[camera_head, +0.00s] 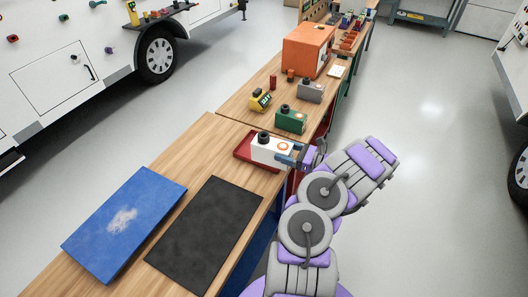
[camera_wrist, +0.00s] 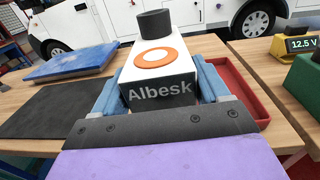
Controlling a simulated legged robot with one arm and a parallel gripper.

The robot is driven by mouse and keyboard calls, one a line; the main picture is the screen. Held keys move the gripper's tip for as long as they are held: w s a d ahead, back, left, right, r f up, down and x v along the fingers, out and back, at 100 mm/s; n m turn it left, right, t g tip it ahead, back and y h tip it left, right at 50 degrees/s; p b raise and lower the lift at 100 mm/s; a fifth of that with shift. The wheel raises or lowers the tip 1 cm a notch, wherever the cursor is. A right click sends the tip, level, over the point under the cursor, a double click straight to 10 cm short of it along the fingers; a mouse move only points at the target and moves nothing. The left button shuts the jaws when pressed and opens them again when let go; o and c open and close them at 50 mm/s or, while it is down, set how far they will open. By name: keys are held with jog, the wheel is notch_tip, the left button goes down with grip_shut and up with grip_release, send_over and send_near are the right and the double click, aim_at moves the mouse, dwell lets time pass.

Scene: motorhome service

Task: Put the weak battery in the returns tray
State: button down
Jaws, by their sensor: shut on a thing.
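A white battery (camera_head: 268,151) with a black cap and an orange ring is over the red tray (camera_head: 242,150) in the head view. In the wrist view the battery (camera_wrist: 150,70) shows the name "Albesk" on its dark end. My gripper (camera_head: 290,155) is shut on it; the blue fingers (camera_wrist: 160,88) press on its two sides. The red tray (camera_wrist: 250,92) shows to the right of and behind the battery. The battery's underside is hidden, so I cannot tell whether it touches the tray floor.
A green battery (camera_head: 291,121), a grey one (camera_head: 311,91) and a yellow meter (camera_head: 260,99) stand farther along the bench; the meter (camera_wrist: 299,44) reads 12.5 V. An orange box (camera_head: 306,50) stands behind. A black mat (camera_head: 205,235) and blue panel (camera_head: 122,222) lie nearer.

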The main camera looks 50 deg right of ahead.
jog(key=shift+m+t+h, duration=0.3)
jog(key=shift+m+h, duration=0.1)
jog(key=shift+h, duration=0.3)
jog(key=s+d, duration=0.1)
jog(key=s, duration=0.1)
jog(key=s+d, duration=0.1)
jog(key=s, duration=0.1)
jog(key=s+d+f, duration=0.1)
jog(key=s, duration=0.1)
jog(key=shift+d, duration=0.3)
jog(key=shift+w+d+f+b, duration=0.3)
jog(key=shift+w+f+b, duration=0.45)
jog(key=shift+w, duration=1.85)
jog(key=shift+w+d+f+b, duration=0.35)
jog(key=shift+w+f, duration=0.7)
jog(key=shift+w, duration=1.55)
jog(key=shift+w+d+f+b, duration=0.4)
jog(key=shift+w+f, duration=0.5)
jog(key=shift+w, duration=1.7)
jog(key=shift+a+r, duration=0.1)
jog(key=shift+a, duration=0.2)
jog(key=shift+c, duration=1.1)
grip_release()
jog(key=shift+a, duration=0.2)
jog(key=shift+o, duration=1.1)
jog(key=shift+d, duration=0.2)
